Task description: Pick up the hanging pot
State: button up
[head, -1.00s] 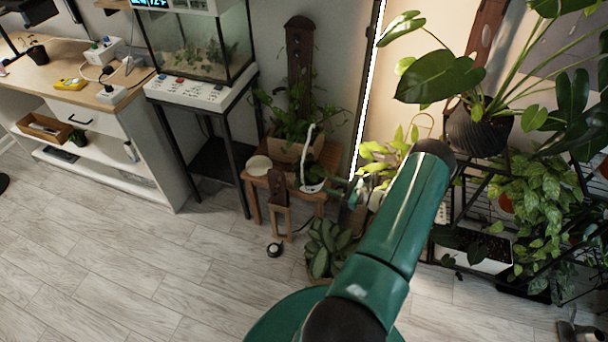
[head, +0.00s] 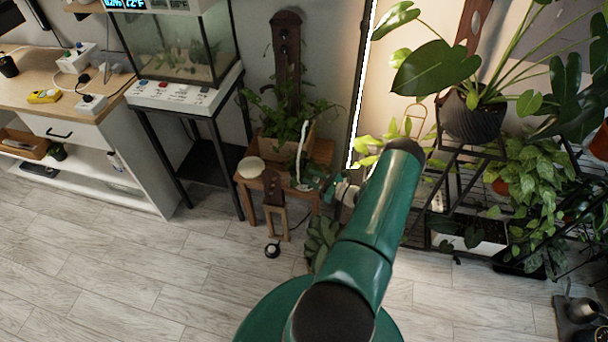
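The hanging pot (head: 302,184) is small and white, with a tall curved white hanger rising from it and some green leaves. It stands at the right front of a small wooden table (head: 248,188). My gripper (head: 333,189) is just right of the pot, at about the height of the tabletop. It is small, and partly hidden by my green arm and by leaves. Whether its fingers touch the pot or are open or shut is unclear.
A leafy plant in a wooden box (head: 290,138) stands behind the pot. A round pale disc (head: 251,167) lies at the table's left. A broad-leaved plant (head: 321,238) stands on the floor in front. A plant rack (head: 430,200) is at right. The floor at left is clear.

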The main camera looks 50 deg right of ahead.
jog(key=w+a, duration=0.1)
jog(key=w, duration=0.7)
jog(key=shift+a, duration=0.25)
jog(key=shift+c, duration=0.4)
grip_shut()
